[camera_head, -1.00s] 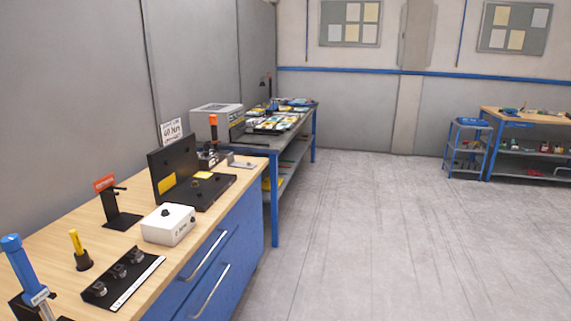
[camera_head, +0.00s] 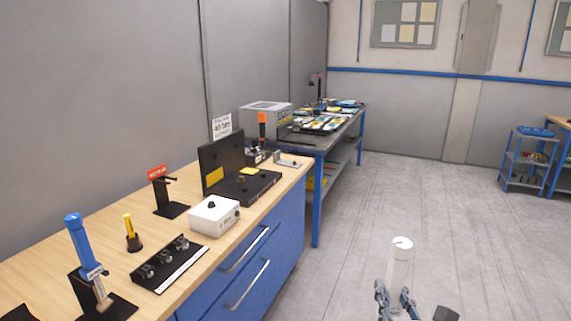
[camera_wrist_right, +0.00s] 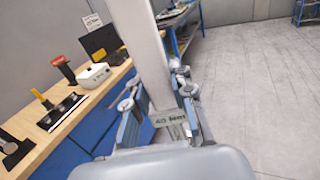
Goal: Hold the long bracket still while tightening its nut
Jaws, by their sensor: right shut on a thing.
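My right gripper (camera_head: 397,296) is at the bottom of the head view, over the floor right of the bench, shut on a pale grey-white tool (camera_head: 400,258). In the right wrist view this tool (camera_wrist_right: 143,40) stands between the fingers with a "40 Nm" label on it. A black fixture (camera_head: 252,186) with an upright panel stands on the bench, with small parts on its base. A flat grey metal piece (camera_head: 288,161) lies near the bench's far end. I cannot tell which part is the long bracket, and its nut is too small to see. My left gripper is out of view.
The wooden bench (camera_head: 48,272) also carries a white box (camera_head: 214,216), a black tray of small parts (camera_head: 166,265), a blue-handled tool on a stand (camera_head: 77,241) and a yellow-handled tool (camera_head: 131,234). A grey table (camera_head: 313,141) stands beyond.

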